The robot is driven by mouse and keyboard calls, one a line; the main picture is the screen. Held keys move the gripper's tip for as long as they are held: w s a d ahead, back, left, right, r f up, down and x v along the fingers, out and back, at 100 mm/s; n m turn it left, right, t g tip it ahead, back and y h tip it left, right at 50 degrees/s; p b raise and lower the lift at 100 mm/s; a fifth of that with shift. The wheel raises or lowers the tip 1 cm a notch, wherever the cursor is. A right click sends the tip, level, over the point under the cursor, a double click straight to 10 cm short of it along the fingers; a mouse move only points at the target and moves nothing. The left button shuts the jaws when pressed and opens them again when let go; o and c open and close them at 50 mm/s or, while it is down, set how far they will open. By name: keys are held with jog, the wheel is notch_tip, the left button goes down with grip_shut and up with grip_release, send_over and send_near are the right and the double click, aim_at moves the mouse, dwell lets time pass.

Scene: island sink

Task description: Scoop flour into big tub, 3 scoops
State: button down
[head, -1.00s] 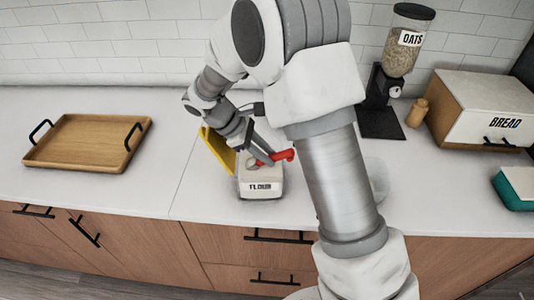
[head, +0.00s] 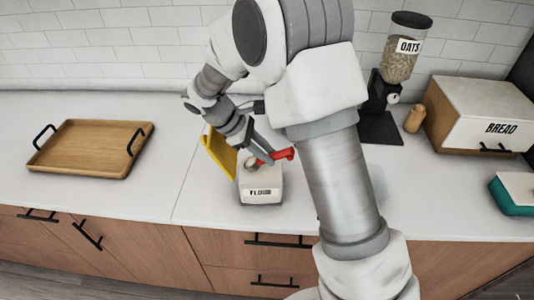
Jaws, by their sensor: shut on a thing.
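A white flour container (head: 261,190) with a "FLOUR" label stands on the counter near the middle. A yellow panel, which looks like its raised lid (head: 219,153), stands at its back left. My gripper (head: 266,156) points down over the container's top and is shut on the red handle (head: 284,154) of a scoop. The scoop's grey head is at the container's opening; how deep it sits and whether it holds flour I cannot tell. No big tub is clearly visible; my arm hides part of the counter to the right of the flour.
A wooden tray (head: 85,148) with black handles lies at the left. An oats dispenser (head: 398,75), a small wooden shaker (head: 416,115), a bread box (head: 487,110) and a teal box with a white lid (head: 515,197) stand at the right. The counter between tray and flour is clear.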

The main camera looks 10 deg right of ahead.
jog(key=shift+r+p, duration=1.95)
jog(key=shift+r, duration=0.85)
jog(key=shift+d, duration=0.1)
